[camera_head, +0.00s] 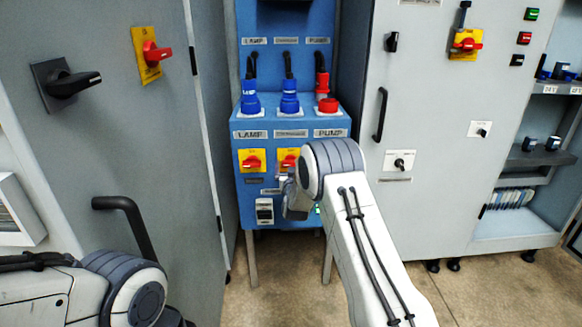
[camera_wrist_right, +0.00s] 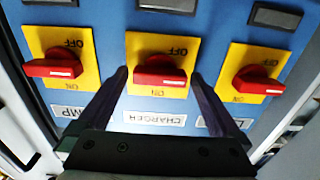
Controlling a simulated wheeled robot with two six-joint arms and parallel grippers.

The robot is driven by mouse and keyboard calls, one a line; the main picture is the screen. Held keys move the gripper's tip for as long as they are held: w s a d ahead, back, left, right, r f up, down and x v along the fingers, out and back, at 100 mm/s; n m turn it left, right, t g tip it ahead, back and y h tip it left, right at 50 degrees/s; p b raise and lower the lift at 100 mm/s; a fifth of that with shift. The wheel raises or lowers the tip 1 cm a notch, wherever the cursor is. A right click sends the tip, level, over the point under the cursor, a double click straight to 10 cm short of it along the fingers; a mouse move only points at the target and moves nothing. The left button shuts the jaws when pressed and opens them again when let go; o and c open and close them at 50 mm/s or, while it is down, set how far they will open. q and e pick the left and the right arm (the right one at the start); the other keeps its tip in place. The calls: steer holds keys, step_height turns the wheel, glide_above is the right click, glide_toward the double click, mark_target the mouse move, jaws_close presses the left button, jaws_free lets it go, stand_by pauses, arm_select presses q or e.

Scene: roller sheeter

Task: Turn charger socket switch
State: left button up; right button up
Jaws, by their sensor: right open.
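The charger switch is a red knob on a yellow plate with OFF and ON marks. It sits at the centre of the right wrist view (camera_wrist_right: 160,78), above an upside-down CHARGER label (camera_wrist_right: 155,117). In the head view the charger switch (camera_head: 288,162) is the middle one on the blue socket box (camera_head: 292,111), partly hidden by my right arm. Its knob lies about level in the wrist view. My right gripper (camera_wrist_right: 159,77) is open, one finger on each side of the knob; contact cannot be told. My left gripper is out of view; only part of my left arm shows.
The lamp switch (camera_head: 252,161) sits to the left in the head view; the pump switch (camera_wrist_right: 55,68) shows left in the wrist view. Blue plugs and a red pump socket (camera_head: 327,105) are on top. Grey cabinets flank the box closely.

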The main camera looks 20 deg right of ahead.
steer(key=c, duration=1.2)
steer(key=shift+m, duration=0.3)
steer(key=m+b, duration=0.2)
steer(key=m, duration=0.1)
steer(key=shift+f+b, duration=0.15)
steer(key=shift+b, duration=0.15)
steer(key=shift+d+m+b, duration=0.1)
steer(key=shift+m+b, duration=4.6)
steer(key=shift+m, duration=2.4)
